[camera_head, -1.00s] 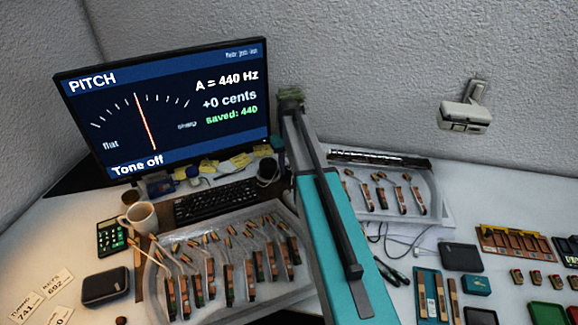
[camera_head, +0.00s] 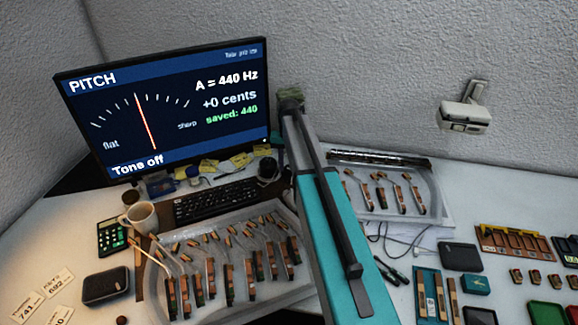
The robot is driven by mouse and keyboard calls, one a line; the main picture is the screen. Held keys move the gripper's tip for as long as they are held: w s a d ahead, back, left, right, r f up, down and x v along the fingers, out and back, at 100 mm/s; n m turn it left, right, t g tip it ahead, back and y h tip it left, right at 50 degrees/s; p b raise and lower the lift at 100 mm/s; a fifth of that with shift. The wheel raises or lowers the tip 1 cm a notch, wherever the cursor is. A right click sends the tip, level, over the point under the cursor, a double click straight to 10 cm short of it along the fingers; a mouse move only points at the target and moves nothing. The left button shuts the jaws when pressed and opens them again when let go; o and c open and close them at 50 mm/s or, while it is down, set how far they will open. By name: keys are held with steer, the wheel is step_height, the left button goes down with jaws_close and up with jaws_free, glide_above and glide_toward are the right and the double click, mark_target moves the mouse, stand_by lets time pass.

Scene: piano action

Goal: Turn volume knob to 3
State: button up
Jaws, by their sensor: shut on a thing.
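The monitor (camera_head: 165,110) at the back left shows PITCH, A = 440 Hz, +0 cents, saved: 440 and Tone off, with its needle near the middle of the dial. A small dark round thing (camera_head: 267,170) stands right of the keyboard, below the monitor's lower right corner, close beside my teal arm. It may be the volume knob; no number or pointer on it can be read. My arm rises from the bottom across the middle of the view. My gripper's fingers cannot be made out; the arm hides that area.
A keyboard (camera_head: 230,203), mug (camera_head: 141,217) and calculator (camera_head: 111,236) lie below the monitor. A tray of hammer parts (camera_head: 290,205) fills the front middle, another tray (camera_head: 437,190) stands right of my arm. Small boxes crowd the right. A wall-mounted device (camera_head: 465,117) hangs at upper right.

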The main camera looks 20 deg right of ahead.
mark_target(289, 168)
steer(key=shift+a, duration=0.1)
steer(key=o, duration=1.1)
steer(key=shift+c, duration=0.2)
steer(key=shift+r, duration=0.15)
step_height(289, 168, up, 14)
steer(key=b, duration=0.2)
steer(key=shift+f, duration=0.2)
steer(key=shift+f, duration=0.1)
